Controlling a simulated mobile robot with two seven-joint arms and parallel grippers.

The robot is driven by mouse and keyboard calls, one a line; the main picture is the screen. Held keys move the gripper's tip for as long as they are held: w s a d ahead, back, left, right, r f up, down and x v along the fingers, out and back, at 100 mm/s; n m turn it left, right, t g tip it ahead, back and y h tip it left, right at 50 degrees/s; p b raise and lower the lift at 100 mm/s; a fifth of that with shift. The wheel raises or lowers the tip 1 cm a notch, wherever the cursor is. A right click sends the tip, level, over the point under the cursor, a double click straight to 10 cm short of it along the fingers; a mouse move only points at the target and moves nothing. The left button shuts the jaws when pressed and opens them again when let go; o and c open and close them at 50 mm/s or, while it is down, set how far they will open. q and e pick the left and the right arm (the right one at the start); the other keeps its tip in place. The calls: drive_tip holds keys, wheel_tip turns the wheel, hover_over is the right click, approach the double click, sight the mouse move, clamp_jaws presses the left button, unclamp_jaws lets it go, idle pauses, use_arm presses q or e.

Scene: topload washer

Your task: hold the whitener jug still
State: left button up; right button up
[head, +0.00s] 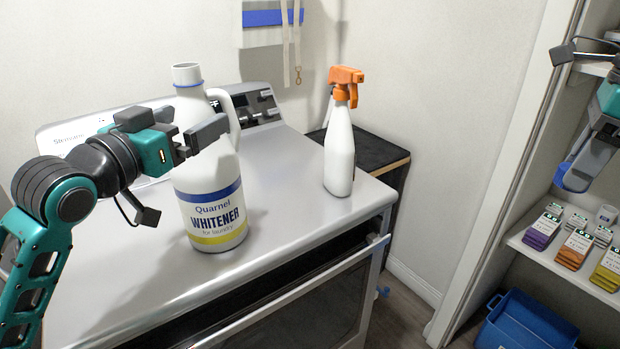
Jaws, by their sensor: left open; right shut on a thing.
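The white whitener jug (210,205) stands upright on the silver top of the machine in the head view. Its label reads "Quarnel WHITENER", and its mouth shows no cap. My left gripper (192,130) is open at the jug's upper body, just below the neck. One finger crosses in front of the jug; I cannot tell whether either finger touches it. My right gripper (600,132), partly cut off at the right edge, is shut on a blue-edged thing (573,180) by the shelves, far from the jug.
A white spray bottle with an orange head (340,150) stands right of the jug on the machine top (285,185). A control panel (258,103) is behind. Shelves at right hold several coloured packs (575,248). A blue bin (522,325) sits below them.

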use_arm(q)
drive_tip(key=shift+w+d, duration=0.15)
drive_tip(key=shift+w, duration=0.25)
clamp_jaws()
drive_tip(key=shift+r, duration=0.35)
idle(0.7)
